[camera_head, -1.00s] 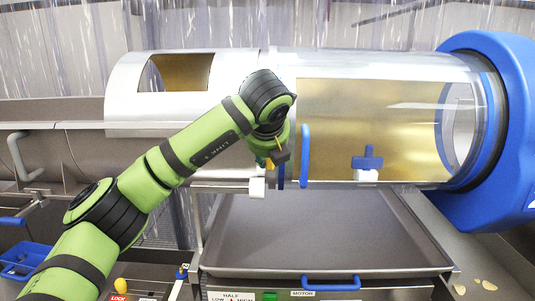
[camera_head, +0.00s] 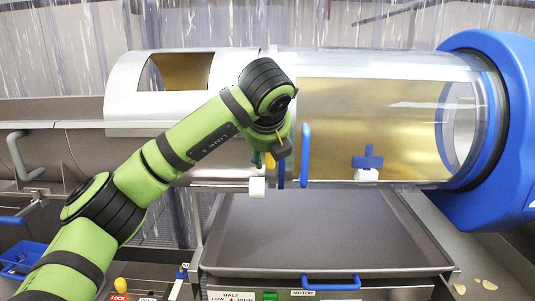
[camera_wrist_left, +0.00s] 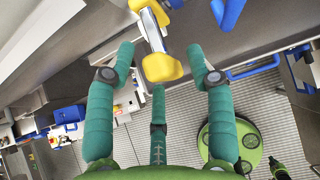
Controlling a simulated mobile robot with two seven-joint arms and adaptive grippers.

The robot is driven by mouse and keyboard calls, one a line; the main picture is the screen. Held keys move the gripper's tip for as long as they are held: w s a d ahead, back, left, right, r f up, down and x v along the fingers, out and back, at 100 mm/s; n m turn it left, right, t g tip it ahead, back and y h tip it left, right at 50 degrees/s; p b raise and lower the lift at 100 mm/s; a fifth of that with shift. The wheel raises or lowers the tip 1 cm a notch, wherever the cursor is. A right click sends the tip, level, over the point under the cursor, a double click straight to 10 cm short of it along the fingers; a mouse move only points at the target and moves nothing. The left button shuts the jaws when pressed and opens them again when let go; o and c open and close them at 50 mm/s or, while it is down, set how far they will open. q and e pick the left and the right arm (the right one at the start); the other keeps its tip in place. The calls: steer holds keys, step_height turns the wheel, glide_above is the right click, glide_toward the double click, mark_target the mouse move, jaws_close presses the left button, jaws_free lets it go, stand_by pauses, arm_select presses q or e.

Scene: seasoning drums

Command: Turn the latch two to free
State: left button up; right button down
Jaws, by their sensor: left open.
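The drum (camera_head: 230,175) lies across the head view, with a clear window section at its right. A blue latch (camera_head: 367,159) on a white block sits on the lower edge of that window. Another blue piece (camera_head: 281,172) shows partly behind my wrist, beside a white block (camera_head: 257,187). My left gripper (camera_head: 263,160) is at the drum's lower front, mostly hidden by my wrist. In the left wrist view its teal fingers (camera_wrist_left: 160,62) are spread around a yellow-ended metal bar (camera_wrist_left: 162,67), with no clear grip on it. My right gripper is not in view.
A blue handle (camera_head: 305,155) stands upright just right of my wrist. A grey tray (camera_head: 320,235) with a blue front handle (camera_head: 331,284) is below the drum. A large blue ring (camera_head: 505,130) closes the right end. A control panel (camera_head: 245,296) is at the front.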

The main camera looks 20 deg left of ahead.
arm_select(q)
steer(key=v, duration=1)
steer(key=shift+f, duration=0.1)
